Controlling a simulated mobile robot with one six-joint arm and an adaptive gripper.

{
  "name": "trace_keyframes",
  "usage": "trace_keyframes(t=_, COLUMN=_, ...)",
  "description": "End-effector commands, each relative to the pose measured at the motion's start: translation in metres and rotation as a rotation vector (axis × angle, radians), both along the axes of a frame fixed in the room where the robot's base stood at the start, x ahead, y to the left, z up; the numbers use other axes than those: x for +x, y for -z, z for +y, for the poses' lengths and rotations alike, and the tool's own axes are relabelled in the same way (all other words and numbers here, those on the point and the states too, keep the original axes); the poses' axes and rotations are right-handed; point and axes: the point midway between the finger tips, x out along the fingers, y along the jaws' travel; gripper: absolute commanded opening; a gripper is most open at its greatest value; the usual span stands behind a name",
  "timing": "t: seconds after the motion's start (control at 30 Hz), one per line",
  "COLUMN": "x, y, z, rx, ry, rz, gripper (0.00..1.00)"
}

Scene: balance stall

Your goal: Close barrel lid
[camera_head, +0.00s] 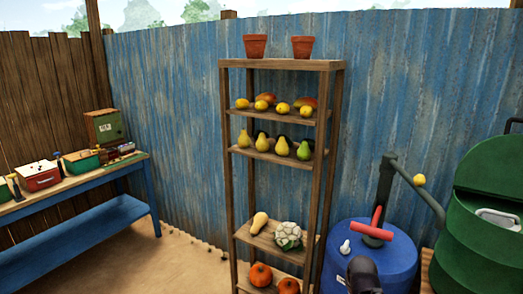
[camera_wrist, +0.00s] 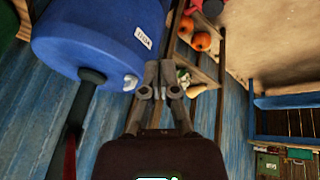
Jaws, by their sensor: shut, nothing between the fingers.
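A blue barrel (camera_head: 392,265) stands at the lower right in the head view, with a white knob or cap (camera_head: 345,247) on its top. It also fills the upper left of the wrist view (camera_wrist: 85,30), where the white cap (camera_wrist: 130,82) shows close to my fingers. A green barrel (camera_head: 465,245) stands at the right edge of the head view. Its dark green top part (camera_head: 490,165) looks tilted up; its hinge is cut off. My gripper (camera_wrist: 159,76) is shut and empty. In the head view a dark part of my arm overlaps the blue barrel's front.
A pump pipe (camera_head: 386,185) with a red handle (camera_head: 373,231) rises by the blue barrel, a yellow ball (camera_head: 419,180) on its arm. A wooden shelf (camera_head: 338,130) with produce stands left of it. A blue workbench (camera_head: 90,230) is at far left; sandy floor lies between.

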Motion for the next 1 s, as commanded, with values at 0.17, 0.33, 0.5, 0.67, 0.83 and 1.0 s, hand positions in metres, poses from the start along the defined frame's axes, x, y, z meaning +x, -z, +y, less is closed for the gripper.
trace_keyframes(t=0.17, x=-0.030, y=0.012, z=0.059, rx=0.112, ry=0.084, rz=0.167, gripper=0.00)
trace_keyframes(t=0.33, x=-0.057, y=0.016, z=0.098, rx=0.166, ry=0.160, rz=0.304, gripper=0.00)
trace_keyframes(t=0.5, x=-0.072, y=0.017, z=0.116, rx=0.183, ry=0.204, rz=0.379, gripper=0.00)
trace_keyframes(t=0.67, x=-0.076, y=0.017, z=0.120, rx=0.186, ry=0.216, rz=0.396, gripper=0.00)
trace_keyframes(t=0.83, x=-0.075, y=0.017, z=0.120, rx=0.186, ry=0.215, rz=0.395, gripper=0.00)
trace_keyframes(t=1.0, x=-0.075, y=0.017, z=0.120, rx=0.186, ry=0.214, rz=0.394, gripper=0.48)
